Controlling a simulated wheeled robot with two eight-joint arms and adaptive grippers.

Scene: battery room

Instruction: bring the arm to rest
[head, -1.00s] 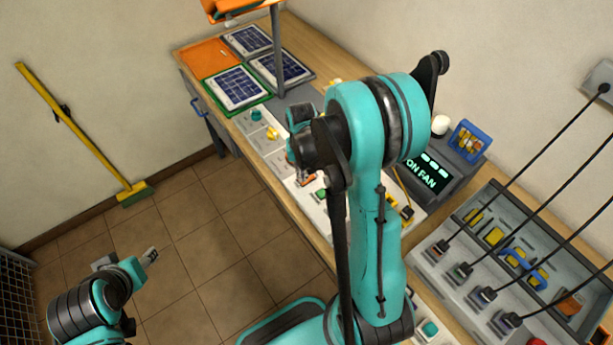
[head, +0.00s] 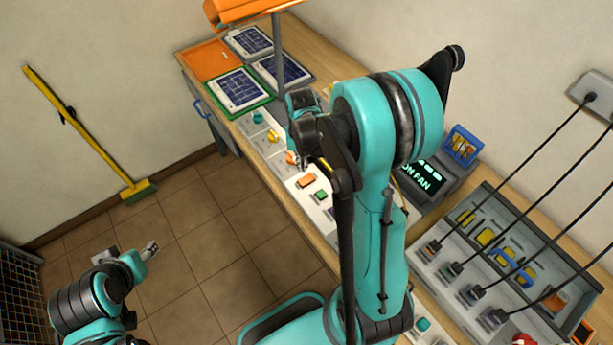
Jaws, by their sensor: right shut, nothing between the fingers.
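My right arm, teal and black, fills the middle of the head view and reaches over the bench. Its gripper (head: 301,164) is small and partly hidden by the wrist links. It is shut and empty, over the light control panel (head: 278,162), near an orange switch (head: 306,181). I cannot tell whether the fingertips touch the panel. My left arm is folded low at the left. Its gripper (head: 149,250) hangs over the tiled floor, and its finger opening is too small to judge.
Solar panels (head: 237,89) lie at the bench's far end beside an orange tray (head: 208,60). A yellow broom (head: 90,140) leans on the left wall. The floor between is clear.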

